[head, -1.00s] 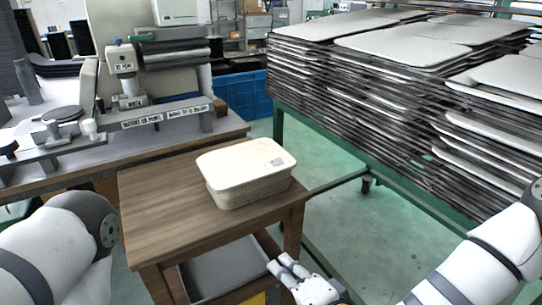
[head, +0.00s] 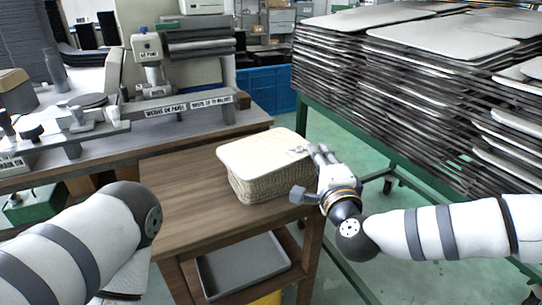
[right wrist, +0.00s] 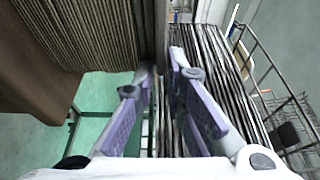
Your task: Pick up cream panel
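The cream panel (head: 262,152) lies flat on top of a woven-looking, ribbed cream stack (head: 262,186) on the wooden table. My right gripper (head: 308,172) is at the right edge of the panel, with one finger near its top and the other lower, beside the stack. In the right wrist view the fingers (right wrist: 160,75) are apart, with a thin edge showing between their tips. I cannot tell whether they touch it. The ribbed side of the stack shows at upper left there. My left arm is at the lower left of the head view; its gripper is out of view.
The wooden table (head: 185,205) has bare space left of the stack and a grey tray (head: 243,265) on its lower shelf. A rack of many stacked panels (head: 400,85) stands at the right. A bench with a press (head: 165,75) stands behind left.

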